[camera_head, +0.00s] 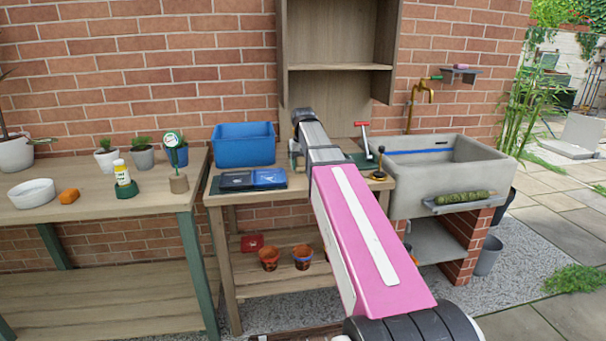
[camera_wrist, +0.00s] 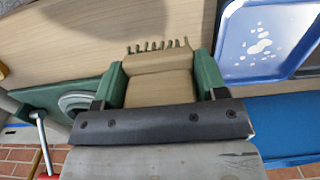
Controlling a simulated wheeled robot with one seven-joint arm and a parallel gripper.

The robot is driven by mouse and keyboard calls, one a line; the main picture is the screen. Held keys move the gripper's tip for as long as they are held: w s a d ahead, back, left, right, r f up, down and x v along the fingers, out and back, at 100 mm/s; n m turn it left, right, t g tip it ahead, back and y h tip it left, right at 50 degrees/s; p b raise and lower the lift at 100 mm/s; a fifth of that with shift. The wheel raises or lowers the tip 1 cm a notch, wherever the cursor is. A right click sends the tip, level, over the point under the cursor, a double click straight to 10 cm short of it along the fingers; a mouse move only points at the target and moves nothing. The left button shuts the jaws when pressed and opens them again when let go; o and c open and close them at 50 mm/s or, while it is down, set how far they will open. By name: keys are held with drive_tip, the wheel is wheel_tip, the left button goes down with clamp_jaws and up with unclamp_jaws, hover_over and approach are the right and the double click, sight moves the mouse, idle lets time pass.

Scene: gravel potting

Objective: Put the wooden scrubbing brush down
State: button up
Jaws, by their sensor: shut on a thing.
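The wooden scrubbing brush (camera_wrist: 158,86) is between the green fingers of my gripper (camera_wrist: 160,72) in the wrist view. Its tan block fills the gap, and a row of bristle tufts shows at the far edge. The bare wooden bench top (camera_wrist: 100,38) lies beyond the bristles. Whether the brush touches the wood, I cannot tell. In the head view my arm hides the brush and the fingers, over the middle bench (camera_head: 215,198).
A blue tray (camera_wrist: 230,45) and a blue bin (camera_head: 244,146) stand beside the gripper. A green-based tool with a red handle (camera_head: 361,125) is on the other side. The stone sink (camera_head: 445,175) is at the right. Bare wood lies beyond the brush.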

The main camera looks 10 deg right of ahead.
sight(303, 173)
drive_tip(key=shift+f, duration=1.8)
drive_tip(key=shift+f, duration=0.1)
drive_tip(key=o, duration=0.9)
wheel_tip(303, 173, up, 12)
drive_tip(key=shift+r, duration=0.15)
drive_tip(key=shift+s+a, duration=0.1)
drive_tip(key=shift+s, duration=0.05)
